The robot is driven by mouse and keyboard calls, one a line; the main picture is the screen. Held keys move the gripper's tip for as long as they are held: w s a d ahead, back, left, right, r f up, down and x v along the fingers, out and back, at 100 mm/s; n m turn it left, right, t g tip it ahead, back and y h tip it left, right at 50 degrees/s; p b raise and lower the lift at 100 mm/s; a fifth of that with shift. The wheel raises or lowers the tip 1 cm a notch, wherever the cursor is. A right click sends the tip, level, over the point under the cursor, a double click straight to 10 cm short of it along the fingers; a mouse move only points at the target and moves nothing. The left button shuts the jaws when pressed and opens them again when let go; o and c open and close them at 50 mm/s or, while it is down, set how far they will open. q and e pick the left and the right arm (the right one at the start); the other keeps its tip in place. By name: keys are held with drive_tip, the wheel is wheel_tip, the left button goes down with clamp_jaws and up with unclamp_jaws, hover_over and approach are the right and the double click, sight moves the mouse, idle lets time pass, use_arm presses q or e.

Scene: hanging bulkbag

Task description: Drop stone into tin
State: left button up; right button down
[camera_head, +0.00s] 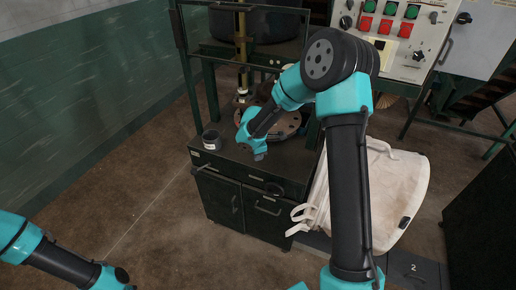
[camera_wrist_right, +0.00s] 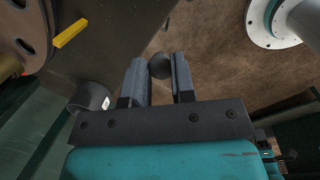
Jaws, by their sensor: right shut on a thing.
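A small dark grey tin (camera_head: 211,140) with a pale label stands on the dark green cabinet top, left of my right gripper (camera_head: 259,156). In the right wrist view the tin (camera_wrist_right: 91,97) is left of the fingers and apart from them. My right gripper (camera_wrist_right: 160,78) is shut on a rounded dark stone (camera_wrist_right: 160,65), held between the fingertips. In the head view I cannot make out the stone. My left arm enters at the lower left; its gripper is out of the frame.
The cabinet (camera_head: 235,170) carries machinery behind the tin. A white bulk bag (camera_head: 400,190) is right of the cabinet, behind my right arm. A control panel (camera_head: 405,35) with red and green buttons is at the back right. A yellow bar (camera_wrist_right: 71,33) shows in the wrist view.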

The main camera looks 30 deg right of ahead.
drive_tip(key=w+a+f+m+g, duration=0.1)
drive_tip(key=a+f+m+g, duration=0.1)
drive_tip(key=a+f+m, duration=1.1)
wheel_tip(320, 180, down, 4)
drive_tip(key=m, duration=0.3)
drive_tip(key=shift+g, duration=0.3)
